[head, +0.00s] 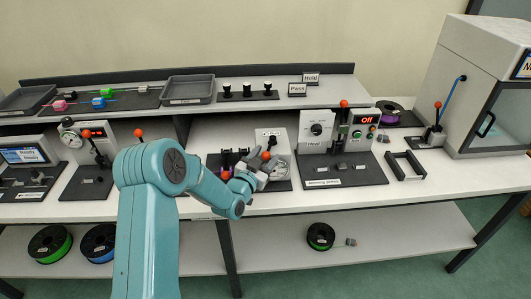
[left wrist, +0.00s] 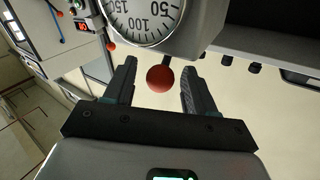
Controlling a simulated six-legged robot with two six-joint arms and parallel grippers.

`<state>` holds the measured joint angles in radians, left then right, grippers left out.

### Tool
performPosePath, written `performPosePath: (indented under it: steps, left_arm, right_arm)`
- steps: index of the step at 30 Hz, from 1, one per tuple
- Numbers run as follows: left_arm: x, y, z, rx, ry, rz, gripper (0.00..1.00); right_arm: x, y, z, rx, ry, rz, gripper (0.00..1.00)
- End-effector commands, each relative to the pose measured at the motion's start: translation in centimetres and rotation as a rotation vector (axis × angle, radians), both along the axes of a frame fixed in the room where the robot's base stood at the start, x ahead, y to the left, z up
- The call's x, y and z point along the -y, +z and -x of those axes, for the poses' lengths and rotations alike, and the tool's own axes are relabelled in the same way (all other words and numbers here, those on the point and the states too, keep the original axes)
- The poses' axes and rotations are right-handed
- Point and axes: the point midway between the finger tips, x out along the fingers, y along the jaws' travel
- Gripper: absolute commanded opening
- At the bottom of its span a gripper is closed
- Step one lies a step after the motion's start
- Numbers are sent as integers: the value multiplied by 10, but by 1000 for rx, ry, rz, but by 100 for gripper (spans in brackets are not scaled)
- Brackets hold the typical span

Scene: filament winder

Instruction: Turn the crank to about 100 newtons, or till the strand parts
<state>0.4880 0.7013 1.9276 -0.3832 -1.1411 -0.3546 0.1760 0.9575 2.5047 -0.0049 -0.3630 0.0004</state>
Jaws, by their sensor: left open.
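The crank's red ball knob (head: 266,155) is at the front of a pale tester box (head: 281,137) in the middle of the bench. In the left wrist view the knob (left wrist: 160,78) sits between the two fingers of my left gripper (left wrist: 159,68), with a gap on each side. The gripper (head: 263,168) is open around it. Just beyond the knob is the round dial (left wrist: 146,12), marked 50, 100 and 150; its needle cannot be made out. The strand cannot be made out. My right gripper is not in view.
A second red knob (head: 226,175) is left of my gripper. A heated press (head: 342,133) with a red "Off" display stands to the right. Behind, a shelf holds trays (head: 188,89) and Hold and Pass signs (head: 297,89). Spools (head: 320,236) lie on the lower shelf.

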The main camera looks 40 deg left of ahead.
Motion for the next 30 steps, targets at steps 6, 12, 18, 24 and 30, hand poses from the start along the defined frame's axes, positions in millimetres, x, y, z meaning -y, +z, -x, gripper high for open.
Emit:
performPosePath:
  steps: [6, 12, 18, 24, 30]
  left_arm:
    - [-1, 0, -5, 1, 0, 0, 56]
    - [-1, 0, -4, 1, 0, 0, 33]
    - [-1, 0, -4, 0, 1, 0, 0]
    - [1, -2, -5, 1, 0, 0, 0]
    - [5, -1, -6, 1, -2, 1, 0]
  right_arm:
    - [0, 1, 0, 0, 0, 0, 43]
    - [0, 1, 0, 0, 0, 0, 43]
    - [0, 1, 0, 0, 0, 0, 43]
    - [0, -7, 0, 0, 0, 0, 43]
    - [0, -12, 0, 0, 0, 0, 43]
